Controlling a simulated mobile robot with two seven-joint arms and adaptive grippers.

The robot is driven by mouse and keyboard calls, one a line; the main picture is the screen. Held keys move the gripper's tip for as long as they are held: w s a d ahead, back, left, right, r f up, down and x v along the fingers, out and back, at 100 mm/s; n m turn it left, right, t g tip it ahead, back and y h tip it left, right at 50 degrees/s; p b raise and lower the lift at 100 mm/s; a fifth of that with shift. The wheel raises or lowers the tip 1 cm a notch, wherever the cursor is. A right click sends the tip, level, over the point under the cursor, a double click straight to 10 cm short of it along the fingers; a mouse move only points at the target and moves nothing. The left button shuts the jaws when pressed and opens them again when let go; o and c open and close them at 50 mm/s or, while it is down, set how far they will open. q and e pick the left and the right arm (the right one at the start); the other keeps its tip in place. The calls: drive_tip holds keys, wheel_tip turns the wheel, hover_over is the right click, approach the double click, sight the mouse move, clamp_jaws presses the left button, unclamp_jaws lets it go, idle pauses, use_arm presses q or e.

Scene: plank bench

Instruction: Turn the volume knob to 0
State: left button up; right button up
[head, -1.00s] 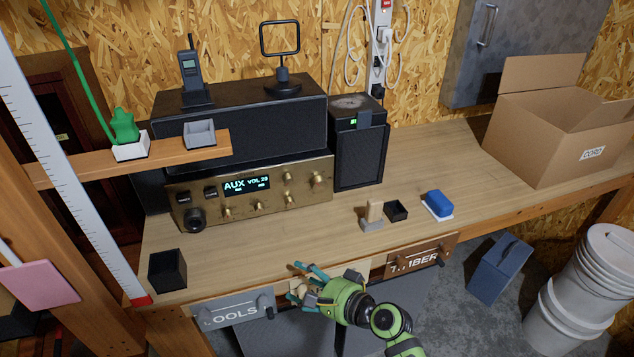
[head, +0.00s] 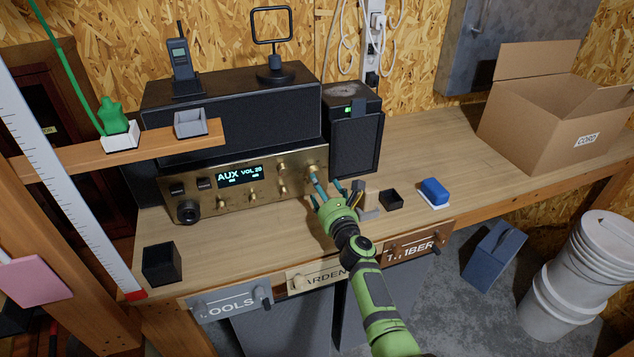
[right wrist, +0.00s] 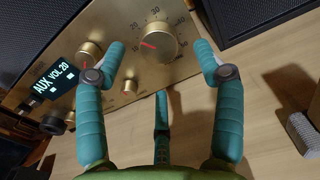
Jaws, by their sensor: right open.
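The brass stereo receiver (head: 225,202) stands on the bench, its lit display (head: 240,175) reading AUX VOL 20. The large volume knob (head: 312,170) is at the right end of its front; in the right wrist view the knob (right wrist: 158,42) is brass, ringed by numbers, with a red pointer mark aimed to the left. My right gripper (head: 330,187) is open in front of the receiver's right end. In the right wrist view its teal fingers (right wrist: 166,65) are spread below and either side of the knob, apparently not touching it. My left gripper is not seen.
Smaller knobs sit left of the volume knob, one near the left finger. A black speaker (head: 355,140) stands right of the receiver. A wooden block (head: 357,192) on a grey stand, a black box (head: 391,199) and a blue block (head: 434,190) lie right of the gripper.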

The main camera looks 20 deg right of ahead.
drive_tip(key=w+b, duration=0.1)
drive_tip(key=w, duration=0.3)
drive_tip(key=shift+w+a+f+b, duration=0.15)
drive_tip(key=shift+w+b, duration=0.1)
drive_tip(key=shift+b, duration=0.1)
drive_tip(key=shift+s, duration=0.1)
drive_tip(key=c, duration=1.1)
